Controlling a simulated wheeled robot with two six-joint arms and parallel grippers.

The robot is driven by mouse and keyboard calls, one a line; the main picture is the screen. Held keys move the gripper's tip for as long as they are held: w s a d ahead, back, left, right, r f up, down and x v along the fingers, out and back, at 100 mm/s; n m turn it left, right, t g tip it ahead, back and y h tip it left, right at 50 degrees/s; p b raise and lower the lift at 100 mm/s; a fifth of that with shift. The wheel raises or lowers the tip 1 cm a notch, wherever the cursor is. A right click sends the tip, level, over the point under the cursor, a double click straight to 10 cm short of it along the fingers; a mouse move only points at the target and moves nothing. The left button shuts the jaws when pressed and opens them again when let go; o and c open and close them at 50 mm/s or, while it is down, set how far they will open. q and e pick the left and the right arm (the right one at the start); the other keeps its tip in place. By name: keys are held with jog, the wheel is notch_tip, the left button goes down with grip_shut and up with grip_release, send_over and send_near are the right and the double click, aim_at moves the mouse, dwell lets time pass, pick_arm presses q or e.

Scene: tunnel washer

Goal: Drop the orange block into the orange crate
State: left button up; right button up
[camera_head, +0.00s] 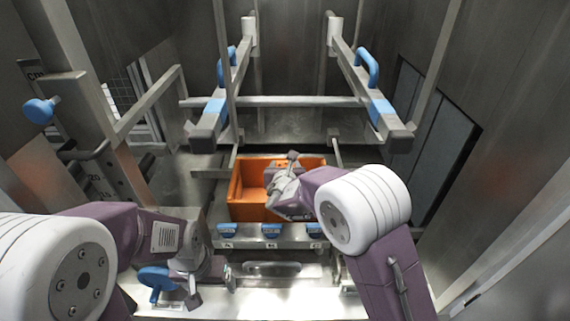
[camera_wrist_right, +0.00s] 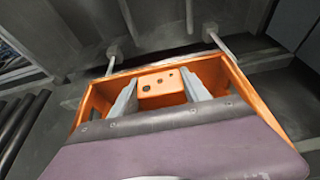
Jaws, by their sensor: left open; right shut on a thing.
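The orange block (camera_wrist_right: 160,90), with dark holes in its face, sits between the two grey fingers of my right gripper (camera_wrist_right: 160,98). My right gripper is shut on it. The orange crate (camera_head: 244,192) stands in the middle of the head view; its rim (camera_wrist_right: 255,98) surrounds the block and fingers in the wrist view. My right gripper (camera_head: 284,172) is over the crate's right part and hides some of it. How far the block is above the crate floor is hard to tell. My left gripper (camera_head: 182,288) is open at the lower left, apart from the crate.
A metal ledge with several blue-topped parts (camera_head: 271,230) runs in front of the crate. A blue knob (camera_head: 154,279) is beside my left gripper. Two metal rails with blue handles (camera_head: 368,68) rise behind the crate. A metal post with a blue knob (camera_head: 39,111) stands left.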

pick_arm(q)
jog(key=shift+f+b, duration=0.3)
jog(key=shift+f, duration=0.4)
pick_arm(e)
jog(key=shift+f, duration=0.9)
pick_arm(q)
jog(key=shift+s+f, duration=0.1)
jog(key=shift+s, duration=0.05)
pick_arm(e)
jog(key=shift+s+f, duration=0.15)
pick_arm(q)
jog(key=shift+s, duration=0.1)
pick_arm(e)
jog(key=shift+s, duration=0.1)
jog(key=o, duration=1.5)
pick_arm(q)
jog(key=shift+f, duration=0.1)
pick_arm(e)
jog(key=shift+s, duration=0.3)
pick_arm(q)
jog(key=shift+f+b, duration=0.75)
jog(key=shift+b, duration=0.3)
pick_arm(e)
jog(key=v, duration=0.8)
jog(key=shift+s, duration=0.15)
